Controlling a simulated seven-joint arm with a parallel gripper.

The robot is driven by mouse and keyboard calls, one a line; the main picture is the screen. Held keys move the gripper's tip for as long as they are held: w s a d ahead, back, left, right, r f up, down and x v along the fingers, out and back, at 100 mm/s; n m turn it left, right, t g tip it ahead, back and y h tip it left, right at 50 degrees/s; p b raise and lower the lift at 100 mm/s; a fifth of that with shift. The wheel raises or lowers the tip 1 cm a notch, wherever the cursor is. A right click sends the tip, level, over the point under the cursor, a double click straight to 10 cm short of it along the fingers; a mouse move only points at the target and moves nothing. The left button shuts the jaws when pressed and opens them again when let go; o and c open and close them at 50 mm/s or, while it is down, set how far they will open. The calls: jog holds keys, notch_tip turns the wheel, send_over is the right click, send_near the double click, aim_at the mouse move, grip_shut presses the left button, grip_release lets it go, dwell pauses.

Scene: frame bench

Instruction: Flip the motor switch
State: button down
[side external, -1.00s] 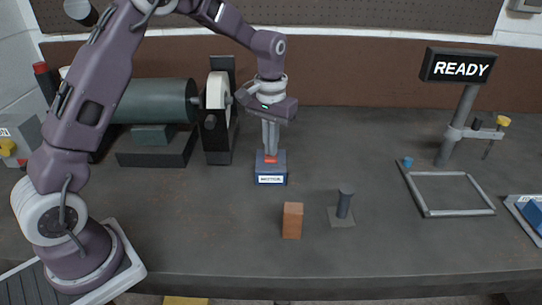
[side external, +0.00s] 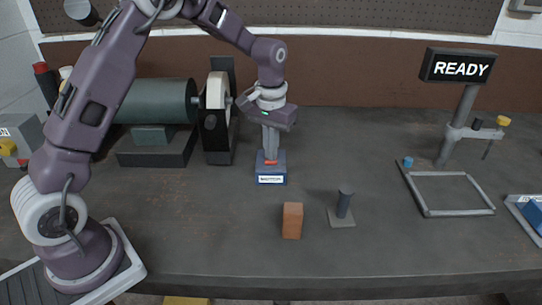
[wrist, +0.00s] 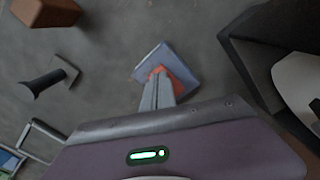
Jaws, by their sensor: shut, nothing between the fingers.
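The motor switch box (side external: 271,179) is a small blue box on the bench with a white label on its front and a red rocker (side external: 271,162) on top. It also shows in the wrist view as a blue-grey square (wrist: 147,62) with an orange-red rocker (wrist: 182,80). My gripper (side external: 270,157) points down over the box, its two fingers together. The fingertips are at the rocker and seem to touch it; they hide part of it in the wrist view. Nothing is held between the fingers.
The dark green motor (side external: 155,101) with a pale wheel (side external: 217,90) stands behind and left. An orange-brown block (side external: 292,220) and a grey post on a plate (side external: 344,205) stand in front. A READY sign (side external: 458,67) and a grey frame (side external: 425,213) are at right.

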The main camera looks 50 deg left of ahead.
jog(key=shift+r, duration=3.45)
jog(key=s+d+r+m+t, duration=0.1)
jog(key=s+d+r+t, duration=0.2)
jog(key=s+r, duration=1)
jog(key=s+d+f+m+t, duration=0.1)
jog(key=s+f, duration=0.1)
jog(key=s, duration=0.6)
jog(key=s+d+f+m+t, duration=0.1)
jog(key=s, duration=0.8)
jog(key=shift+f+t, duration=0.3)
jog(key=shift+f, duration=0.05)
